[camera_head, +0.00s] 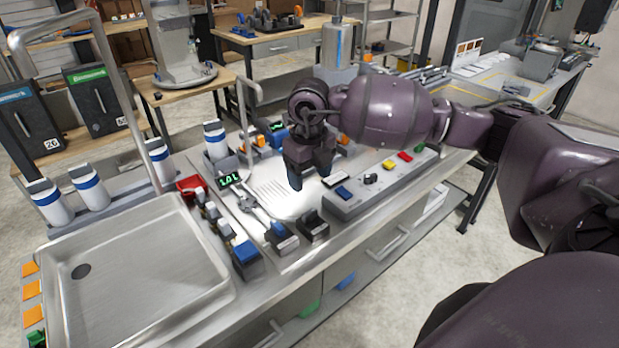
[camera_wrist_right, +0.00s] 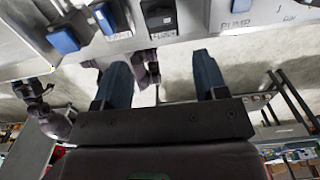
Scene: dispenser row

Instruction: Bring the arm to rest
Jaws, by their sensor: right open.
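My right arm (camera_head: 385,112) comes in from the right in the head view and reaches over the workbench. My right gripper (camera_head: 308,178) points down, its dark fingers above the bench beside the grey button panel (camera_head: 355,200). In the right wrist view the two blue-grey fingers of the right gripper (camera_wrist_right: 163,82) stand wide apart. Nothing is held between them; floor and dark parts show behind. My left gripper is in neither view.
A steel sink tray (camera_head: 140,262) fills the bench's left front. Blue-topped switches (camera_head: 246,252) and a green-lit display (camera_head: 231,180) stand beside it. White bottles with blue bands (camera_head: 92,192) line the back left. A tall pipe (camera_head: 110,70) rises there.

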